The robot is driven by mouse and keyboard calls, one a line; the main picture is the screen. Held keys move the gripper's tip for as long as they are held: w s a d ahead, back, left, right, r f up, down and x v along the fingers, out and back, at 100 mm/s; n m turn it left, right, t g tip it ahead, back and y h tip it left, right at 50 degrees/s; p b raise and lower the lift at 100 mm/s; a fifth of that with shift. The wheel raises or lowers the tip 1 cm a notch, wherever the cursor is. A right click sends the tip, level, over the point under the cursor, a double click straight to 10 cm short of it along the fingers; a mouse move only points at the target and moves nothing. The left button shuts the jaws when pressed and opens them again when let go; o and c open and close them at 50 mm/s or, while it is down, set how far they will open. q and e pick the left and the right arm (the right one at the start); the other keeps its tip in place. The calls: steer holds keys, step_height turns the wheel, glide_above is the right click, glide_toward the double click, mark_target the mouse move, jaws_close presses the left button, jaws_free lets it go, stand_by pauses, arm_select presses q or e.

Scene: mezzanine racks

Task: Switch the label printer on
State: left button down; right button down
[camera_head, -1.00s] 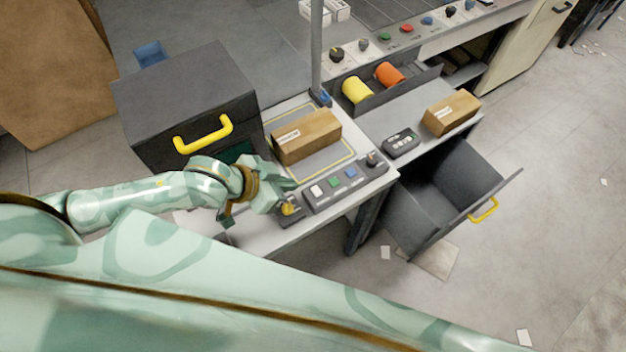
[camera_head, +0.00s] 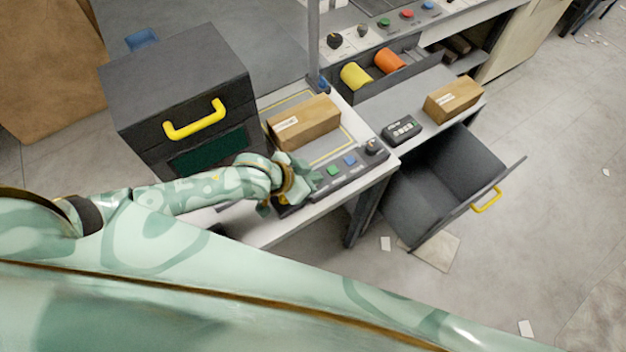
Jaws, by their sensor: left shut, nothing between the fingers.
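A grey control strip (camera_head: 347,177) lies along the front of the workbench. It carries a green button (camera_head: 333,170), a blue button (camera_head: 350,160) and a dark knob (camera_head: 372,146). My left gripper (camera_head: 312,187) is shut and empty over the strip's left end, just left of the green button. It hides that end, including the white button; I cannot tell whether it touches. A yellow-topped switch (camera_head: 283,199) is partly hidden beneath the gripper. A large dark box (camera_head: 180,85) with a yellow handle stands left; no readable label identifies the printer. My right gripper is not in view.
A cardboard box (camera_head: 304,122) sits on the marked bench area behind the strip. A small dark keypad device (camera_head: 402,130) and another carton (camera_head: 454,97) are right. An open drawer (camera_head: 445,185) juts out at the right. A grey post (camera_head: 313,45) rises behind.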

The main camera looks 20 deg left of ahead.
arm_select(q)
steer(key=shift+f, duration=0.65)
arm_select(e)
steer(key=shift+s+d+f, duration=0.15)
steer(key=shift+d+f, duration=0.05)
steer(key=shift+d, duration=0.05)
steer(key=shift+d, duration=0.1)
arm_select(q)
steer(key=shift+s+d, duration=0.1)
steer(key=shift+f, duration=0.1)
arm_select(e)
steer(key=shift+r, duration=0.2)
arm_select(q)
steer(key=shift+w+a+r+p, duration=0.3)
steer(key=shift+w+a+p, duration=0.2)
steer(key=shift+a+p, duration=0.1)
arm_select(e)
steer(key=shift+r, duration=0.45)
